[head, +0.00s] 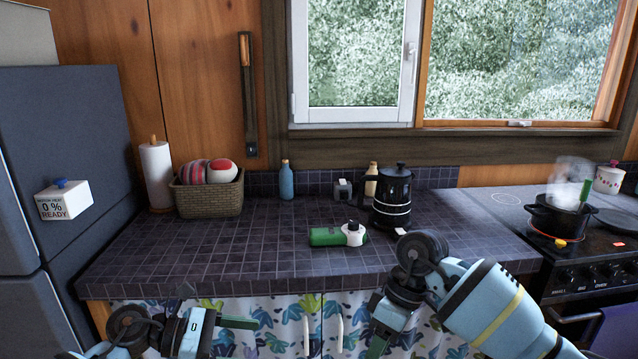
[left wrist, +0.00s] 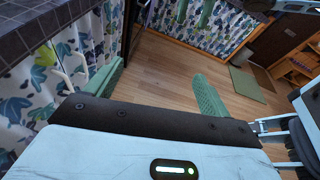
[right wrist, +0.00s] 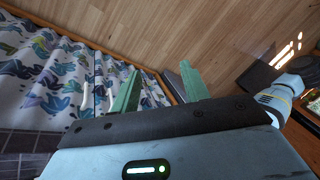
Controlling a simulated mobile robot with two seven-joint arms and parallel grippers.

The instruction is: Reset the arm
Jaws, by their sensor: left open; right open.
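My left gripper (head: 238,322) is low at the front of the counter, before the patterned curtain, with a green finger pointing right. In the left wrist view its two green fingers (left wrist: 158,92) are spread apart with nothing between them. My right gripper (head: 378,340) hangs low in front of the counter, right of the middle. In the right wrist view its green fingers (right wrist: 160,92) are apart and empty, over the wooden floor and curtain. My right arm (head: 490,305) comes in from the lower right.
The tiled counter (head: 240,250) holds a green bottle (head: 326,236) lying down, a black kettle (head: 392,200), a basket (head: 208,197), a blue bottle (head: 286,182) and a paper towel roll (head: 157,175). A steaming pot (head: 556,220) stands on the stove at right. A fridge (head: 70,150) is at left.

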